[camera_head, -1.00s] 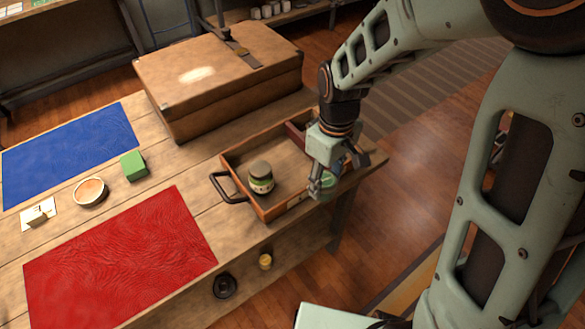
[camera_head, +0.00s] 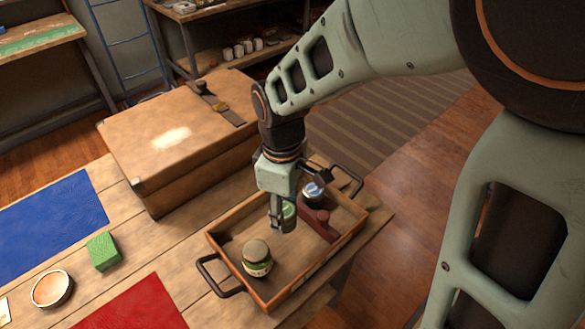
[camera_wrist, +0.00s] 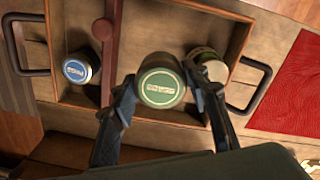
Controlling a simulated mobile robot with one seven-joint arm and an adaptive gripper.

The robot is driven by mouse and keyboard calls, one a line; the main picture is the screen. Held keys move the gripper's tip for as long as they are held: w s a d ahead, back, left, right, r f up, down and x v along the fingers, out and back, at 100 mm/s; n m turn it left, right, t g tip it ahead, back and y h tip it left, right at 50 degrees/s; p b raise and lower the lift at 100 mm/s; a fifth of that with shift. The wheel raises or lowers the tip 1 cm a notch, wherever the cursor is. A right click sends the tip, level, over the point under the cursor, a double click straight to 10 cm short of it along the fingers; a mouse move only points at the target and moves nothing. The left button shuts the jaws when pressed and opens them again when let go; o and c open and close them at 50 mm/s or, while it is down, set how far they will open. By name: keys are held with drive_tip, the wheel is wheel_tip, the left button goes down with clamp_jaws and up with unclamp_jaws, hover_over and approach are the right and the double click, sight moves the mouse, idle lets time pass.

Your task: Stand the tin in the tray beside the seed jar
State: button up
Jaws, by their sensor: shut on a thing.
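The green tin (camera_head: 289,217) is upright between the fingers of my gripper (camera_head: 283,219), which is shut on it. Its round green lid (camera_wrist: 160,88) faces the wrist camera. The tin is over the larger compartment of the wooden tray (camera_head: 273,299), between the seed jar and the divider. I cannot tell whether its base touches the tray floor. The seed jar (camera_head: 256,260), with a brown lid and pale green label, stands to the tin's left in that compartment; in the wrist view the jar (camera_wrist: 208,66) is partly hidden by a finger.
A dark red divider (camera_head: 318,226) splits the tray. A blue-lidded container (camera_head: 313,191) stands in the smaller compartment. Black handles (camera_head: 212,278) stick out at both tray ends. A large brown case (camera_head: 180,135) stands behind. A green block (camera_head: 103,252) and a round dish (camera_head: 52,289) lie left.

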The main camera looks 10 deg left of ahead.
wheel_tip(320, 180, down, 10)
drive_tip(key=shift+b, duration=0.35)
drive_tip(key=shift+f, duration=0.1)
drive_tip(key=shift+f, duration=0.15)
drive_tip(key=o, duration=1.2)
drive_tip(key=shift+r, duration=0.2)
wheel_tip(320, 180, up, 12)
drive_tip(key=shift+r+p, duration=0.1)
drive_tip(key=shift+p, duration=0.4)
drive_tip(key=shift+w, duration=0.1)
